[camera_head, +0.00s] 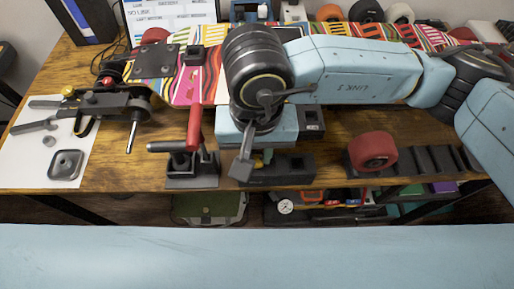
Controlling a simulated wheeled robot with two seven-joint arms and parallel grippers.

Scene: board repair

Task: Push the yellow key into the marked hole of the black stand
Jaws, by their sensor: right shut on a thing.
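My right gripper (250,163) points down at the front middle of the workbench, close over the black stand (290,169). It is shut on the yellow key (268,156), of which only a small yellow-green piece shows beside the finger. The rest of the key is hidden by the gripper and wrist. The marked hole is also hidden, so I cannot tell whether the key is in it. My left gripper is not in view.
A red-handled clamp (194,140) stands just left of the stand. A red wheel (373,152) sits on a black rack at the right. A patterned skateboard deck (180,65) lies behind. Metal parts lie on a white sheet (27,157) at the left.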

